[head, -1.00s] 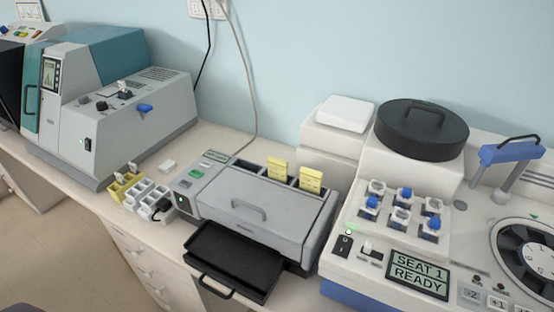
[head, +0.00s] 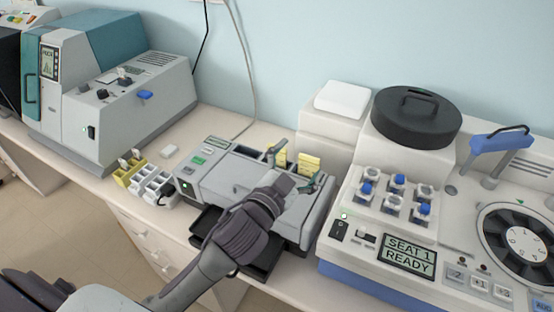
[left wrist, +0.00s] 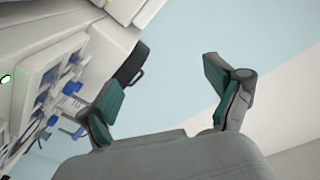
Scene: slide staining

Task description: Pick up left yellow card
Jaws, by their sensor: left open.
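The left yellow card (head: 282,158) stands upright in the dark slots at the back of the grey printer-like machine (head: 230,178). The right yellow card (head: 309,163) stands in the same slots, to its right. My left gripper (head: 297,167) is open and empty, its fingers spread over the machine's back part, one near each card in the picture. The gripper body hides part of the machine's lid. Whether a finger touches a card I cannot tell. In the left wrist view the open green-padded fingers (left wrist: 165,92) show, but no card does. My right gripper is not in view.
A white instrument (head: 395,225) with blue-capped bottles and a "SEAT 1 READY" display stands close on the right. A black tray (head: 205,222) sticks out in front of the machine. Yellow (head: 127,174) and white racks (head: 152,183) stand at its left.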

